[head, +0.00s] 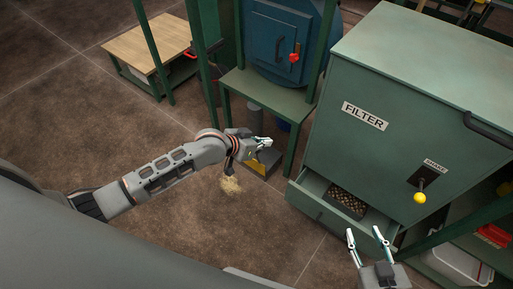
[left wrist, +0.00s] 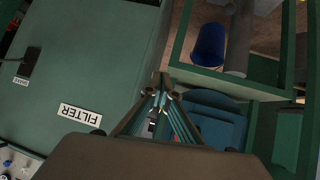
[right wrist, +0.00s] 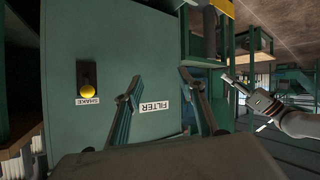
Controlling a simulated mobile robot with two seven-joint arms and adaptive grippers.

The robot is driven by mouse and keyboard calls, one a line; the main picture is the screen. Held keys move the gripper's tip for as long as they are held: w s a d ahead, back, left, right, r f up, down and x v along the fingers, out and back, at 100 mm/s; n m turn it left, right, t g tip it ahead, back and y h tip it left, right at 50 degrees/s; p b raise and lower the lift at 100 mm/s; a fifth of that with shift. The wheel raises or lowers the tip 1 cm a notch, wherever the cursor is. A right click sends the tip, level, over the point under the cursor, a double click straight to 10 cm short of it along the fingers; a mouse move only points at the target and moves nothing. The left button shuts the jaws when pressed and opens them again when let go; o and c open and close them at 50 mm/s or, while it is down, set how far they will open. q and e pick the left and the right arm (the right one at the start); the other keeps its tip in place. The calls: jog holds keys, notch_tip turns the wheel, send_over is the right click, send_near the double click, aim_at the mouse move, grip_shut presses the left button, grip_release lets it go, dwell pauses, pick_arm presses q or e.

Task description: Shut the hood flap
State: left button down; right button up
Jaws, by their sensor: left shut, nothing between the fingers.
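A blue hatch (head: 272,38) with a dark handle and a red knob (head: 294,57) is on the blue round housing at the back. It may be the hood flap; I cannot tell for sure, nor how far it stands open. My left gripper (head: 266,143) is shut and empty, below and in front of that housing; its closed fingertips (left wrist: 163,96) show in the left wrist view. My right gripper (head: 367,236) is open and empty in front of the filter cabinet (head: 350,85); its spread fingers (right wrist: 162,90) also show in the right wrist view.
The cabinet's lower drawer (head: 312,208) is pulled out, with a dark tray (head: 347,203) inside. A yellow knob (head: 419,198) sticks out of its front. Green posts (head: 196,45) frame the housing. A wooden-topped bench (head: 150,42) stands back left.

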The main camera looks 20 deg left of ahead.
pick_arm(q)
jog(key=w+a+f+n+g+y+b, duration=0.2)
jog(key=w+a+f+g+b, duration=0.1)
jog(key=w+a+f+b, duration=0.65)
pick_arm(e)
jog(key=s+a+f+g+p, duration=0.1)
jog(key=s+f+p, duration=0.15)
jog(key=f, duration=0.55)
pick_arm(q)
jog(key=w+f+b, duration=0.1)
jog(key=f+b, duration=0.1)
jog(key=f, duration=0.2)
jog(key=w+f+b, duration=0.2)
jog(key=f, duration=0.2)
jog(key=w+f+b, duration=0.1)
jog(key=f+b, duration=0.1)
jog(key=f, duration=0.2)
jog(key=shift+w+d+f, duration=0.15)
jog(key=shift+w+d, duration=0.1)
jog(key=shift+d, duration=0.15)
jog(key=shift+s+f+b, duration=0.1)
jog(key=shift+f+b, duration=0.25)
jog(key=shift+f, duration=0.25)
pick_arm(e)
jog(key=w+a+r+m+t+y, duration=0.1)
jog(key=a+r+m, duration=0.1)
jog(key=a, duration=0.4)
jog(key=shift+w+r+y, duration=0.25)
jog(key=shift+r+y, duration=0.15)
jog(key=shift+r, duration=0.1)
